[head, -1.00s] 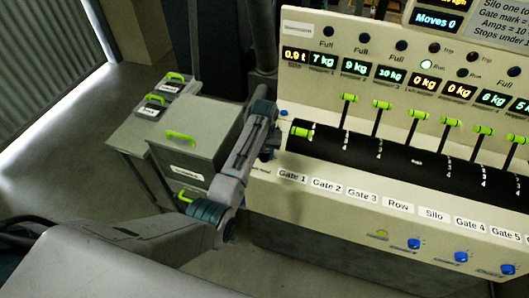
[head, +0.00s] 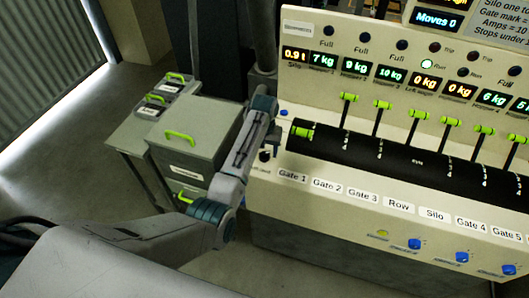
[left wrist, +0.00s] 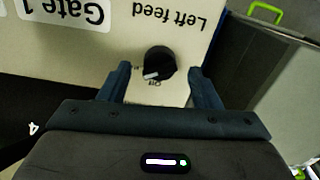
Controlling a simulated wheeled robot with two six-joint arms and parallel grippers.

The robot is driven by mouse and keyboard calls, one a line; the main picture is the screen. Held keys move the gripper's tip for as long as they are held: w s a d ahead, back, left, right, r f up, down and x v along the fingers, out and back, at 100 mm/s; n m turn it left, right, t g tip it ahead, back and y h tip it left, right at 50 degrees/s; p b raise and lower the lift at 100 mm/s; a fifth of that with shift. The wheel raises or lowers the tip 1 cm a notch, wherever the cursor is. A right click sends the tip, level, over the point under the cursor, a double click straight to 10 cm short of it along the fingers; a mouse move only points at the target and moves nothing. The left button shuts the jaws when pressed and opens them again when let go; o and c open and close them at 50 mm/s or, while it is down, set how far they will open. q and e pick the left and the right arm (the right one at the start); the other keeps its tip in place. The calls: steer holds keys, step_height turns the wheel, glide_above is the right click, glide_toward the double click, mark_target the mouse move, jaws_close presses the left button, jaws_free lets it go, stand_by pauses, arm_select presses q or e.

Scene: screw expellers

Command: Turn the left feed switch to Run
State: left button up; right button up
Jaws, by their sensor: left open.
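The left feed switch is a round black knob (left wrist: 158,63) on the cream panel, under an upside-down "Left feed" label in the left wrist view. Its white mark points toward the small "Off" lettering. Another small label beside it is too blurred to read. My left gripper (left wrist: 159,72) is open, its two dark fingers on either side of the knob in the picture, with gaps showing; I cannot tell whether the tips reach past its face. In the head view the knob (head: 265,156) shows at the panel's left end, just below my left gripper (head: 272,136). My right gripper is not in view.
The gate labels (head: 292,175) and a black roller (head: 400,160) with green-tipped levers (head: 347,97) lie to the right. Blue knobs (head: 414,244) sit lower on the panel. A grey cabinet with a green handle (head: 181,138) stands left of my forearm.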

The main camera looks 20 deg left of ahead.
mark_target(265, 153)
arm_select(q)
step_height(265, 153, up, 9)
steer(key=b, duration=0.2)
steer(key=shift+r+b, duration=0.15)
steer(key=shift+b, duration=0.2)
